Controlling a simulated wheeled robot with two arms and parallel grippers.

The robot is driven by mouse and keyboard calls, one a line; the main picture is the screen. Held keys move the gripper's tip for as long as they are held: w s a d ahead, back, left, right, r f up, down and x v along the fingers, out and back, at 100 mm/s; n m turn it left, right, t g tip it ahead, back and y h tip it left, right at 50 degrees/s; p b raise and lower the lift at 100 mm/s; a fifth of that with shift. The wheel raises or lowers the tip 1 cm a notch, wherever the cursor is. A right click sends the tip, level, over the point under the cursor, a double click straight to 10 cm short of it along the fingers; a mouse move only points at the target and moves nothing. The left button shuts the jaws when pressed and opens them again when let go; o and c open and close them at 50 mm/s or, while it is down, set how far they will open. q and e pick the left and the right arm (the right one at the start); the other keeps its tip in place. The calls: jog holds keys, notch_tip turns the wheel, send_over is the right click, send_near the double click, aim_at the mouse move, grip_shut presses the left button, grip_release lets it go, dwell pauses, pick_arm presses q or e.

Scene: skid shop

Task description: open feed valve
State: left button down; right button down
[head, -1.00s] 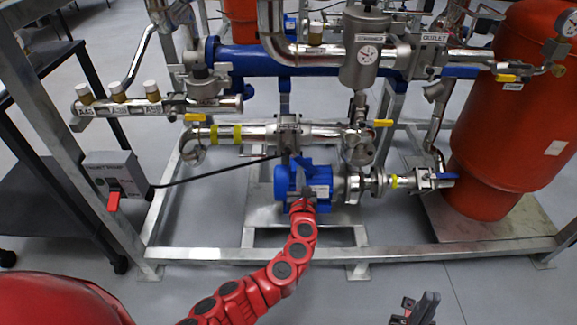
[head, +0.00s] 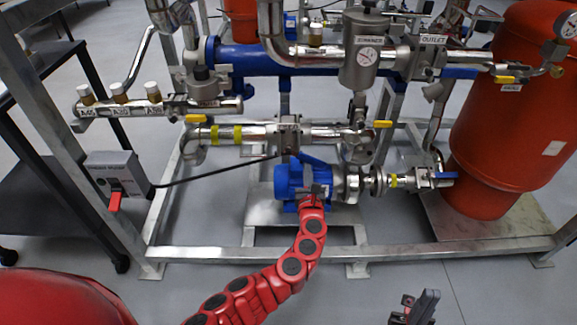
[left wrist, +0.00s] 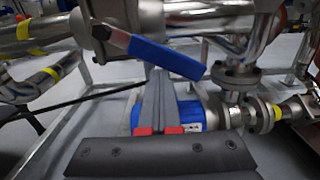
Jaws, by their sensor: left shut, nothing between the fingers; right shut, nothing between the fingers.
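A valve (head: 288,133) with a blue lever sits on the middle pipe above the blue pump (head: 291,182). Its label is too small to read, so I cannot tell if it names the feed valve. In the left wrist view the blue lever (left wrist: 166,58) slants down to the right from the valve body (left wrist: 108,25). My left gripper (head: 318,189) is in front of the pump, below the lever. In the left wrist view its shut, empty fingers (left wrist: 160,78) point up toward the lever's underside; whether they touch cannot be told. My right gripper (head: 415,306) is shut and empty at the bottom edge.
Yellow-handled valves (head: 383,124) and another blue-handled valve (head: 440,176) are on nearby pipes. A red tank (head: 512,120) stands at right, a grey switch box (head: 117,174) at left. The skid's low front rail (head: 400,252) crosses before the pump. Floor in front is clear.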

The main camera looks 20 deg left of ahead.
pick_arm(q)
jog(key=shift+w+d+r+p, duration=0.15)
jog(key=shift+d+r+p, duration=0.3)
jog(key=shift+r+p, duration=0.3)
jog(key=shift+d+r, duration=0.35)
